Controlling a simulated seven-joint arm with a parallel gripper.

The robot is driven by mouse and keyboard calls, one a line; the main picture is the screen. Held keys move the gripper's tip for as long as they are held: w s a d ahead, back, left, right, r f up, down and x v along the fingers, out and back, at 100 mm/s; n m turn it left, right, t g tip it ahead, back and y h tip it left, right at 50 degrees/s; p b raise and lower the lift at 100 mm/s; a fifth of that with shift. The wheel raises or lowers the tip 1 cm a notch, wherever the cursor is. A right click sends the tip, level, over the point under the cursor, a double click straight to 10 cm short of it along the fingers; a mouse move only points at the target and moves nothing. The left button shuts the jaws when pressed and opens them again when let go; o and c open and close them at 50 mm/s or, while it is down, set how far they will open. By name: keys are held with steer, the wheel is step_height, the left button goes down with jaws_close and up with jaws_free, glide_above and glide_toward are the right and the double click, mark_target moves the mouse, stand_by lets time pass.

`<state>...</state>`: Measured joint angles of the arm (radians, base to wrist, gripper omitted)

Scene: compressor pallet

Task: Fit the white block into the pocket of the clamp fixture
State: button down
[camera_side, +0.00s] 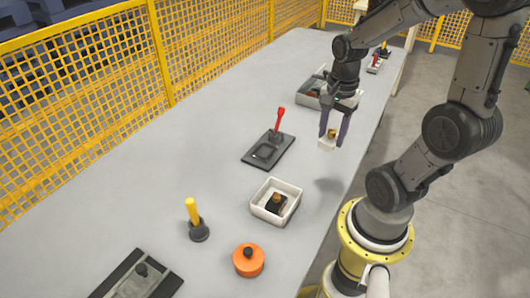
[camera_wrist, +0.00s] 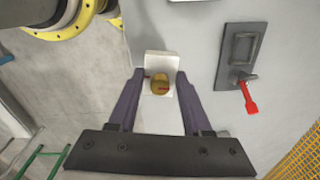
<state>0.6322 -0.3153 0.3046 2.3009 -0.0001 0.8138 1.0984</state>
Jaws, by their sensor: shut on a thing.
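My gripper (camera_side: 332,136) is shut on the white block (camera_side: 327,144) and holds it above the table near its right edge. In the wrist view the block (camera_wrist: 162,62) sits between the two purple fingers (camera_wrist: 160,80), with a round brass-coloured knob on it. The clamp fixture (camera_side: 255,160) is a dark plate with a raised rectangular pocket and an upright red lever. It lies to the left of the block, apart from it. In the wrist view the fixture (camera_wrist: 226,72) is at the right, its pocket empty and its red lever pointing down in the picture.
A white tray (camera_side: 255,207) holding a dark part with a brass top stands nearer the side camera. A yellow-handled post (camera_side: 194,215), an orange cylinder (camera_side: 248,262) and a grey slab (camera_side: 135,285) are nearer still. A grey bin (camera_side: 308,98) is behind my gripper. Yellow mesh fencing borders the table.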

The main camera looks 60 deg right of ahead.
steer(key=w+a+n, duration=0.2)
steer(key=w, duration=0.6)
glide_above(264, 153)
step_height(264, 153, down, 10)
steer(key=shift+s+f, duration=0.15)
steer(key=shift+f, duration=1.65)
steer(key=shift+f, duration=0.2)
steer(key=shift+c, duration=1.7)
jaws_free()
steer(key=shift+r, duration=0.15)
